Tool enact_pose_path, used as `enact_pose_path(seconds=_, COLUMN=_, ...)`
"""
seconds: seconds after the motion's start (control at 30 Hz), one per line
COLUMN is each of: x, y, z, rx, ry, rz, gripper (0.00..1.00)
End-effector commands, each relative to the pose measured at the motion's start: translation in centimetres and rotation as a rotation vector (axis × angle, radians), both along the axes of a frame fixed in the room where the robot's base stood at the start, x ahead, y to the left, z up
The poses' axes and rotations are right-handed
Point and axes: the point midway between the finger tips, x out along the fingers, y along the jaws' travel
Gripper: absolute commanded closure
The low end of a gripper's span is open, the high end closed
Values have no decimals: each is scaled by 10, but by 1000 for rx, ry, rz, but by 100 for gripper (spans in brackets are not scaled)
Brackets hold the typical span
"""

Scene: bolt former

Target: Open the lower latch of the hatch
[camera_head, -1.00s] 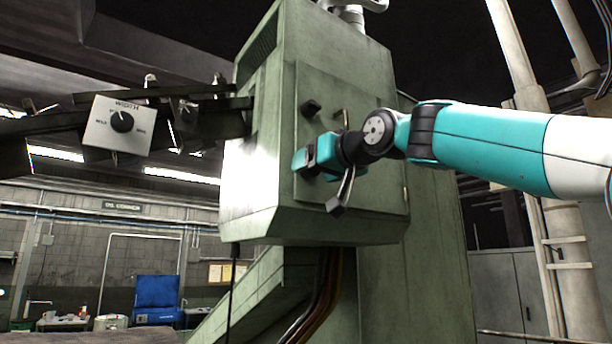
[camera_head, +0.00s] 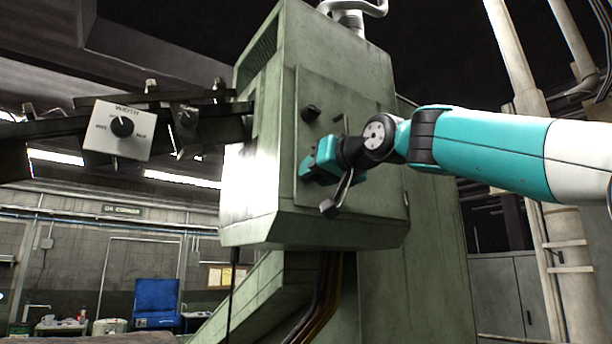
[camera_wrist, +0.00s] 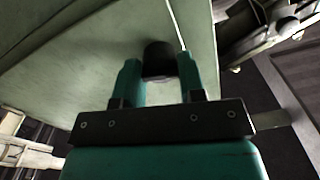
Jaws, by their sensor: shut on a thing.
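The hatch (camera_head: 350,92) is a flat green panel on the side of the green machine box. It looks shut. The upper latch (camera_head: 311,113) is a black knob near the hatch's left edge. My gripper (camera_head: 312,168) is at the lower left of the hatch and hides the lower latch in the head view. In the wrist view, the lower latch (camera_wrist: 158,58) is a dark knob between the two teal fingers of my gripper (camera_wrist: 160,75). The gripper is shut on it. How far the latch is turned is hard to tell.
A dark machine beam with a white dial box (camera_head: 119,130) juts out left of the green housing. A small bent handle (camera_head: 338,118) is on the hatch above my gripper. Pale pipes (camera_head: 565,250) stand at the right. A blue case (camera_head: 156,298) is far behind.

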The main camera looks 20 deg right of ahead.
Motion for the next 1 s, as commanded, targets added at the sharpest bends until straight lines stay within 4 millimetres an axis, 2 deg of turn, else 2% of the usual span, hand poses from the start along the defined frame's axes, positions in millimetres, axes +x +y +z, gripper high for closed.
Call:
enact_pose_path(seconds=0.1, x=0, y=0, z=1, rx=159, ry=52, rz=-1, gripper=100)
enact_pose_path(seconds=0.33, x=0, y=0, z=1, rx=323, ry=105, rz=-1, gripper=100)
enact_pose_path(seconds=0.6, x=0, y=0, z=1, rx=668, ry=218, rz=-1, gripper=100)
enact_pose_path(seconds=0.87, x=0, y=0, z=0, rx=707, ry=229, rz=-1, gripper=100)
enact_pose_path(seconds=0.9, x=0, y=0, z=0, rx=706, ry=229, rz=-1, gripper=54)
enact_pose_path(seconds=1.0, x=0, y=0, z=0, rx=706, ry=229, rz=-1, gripper=31)
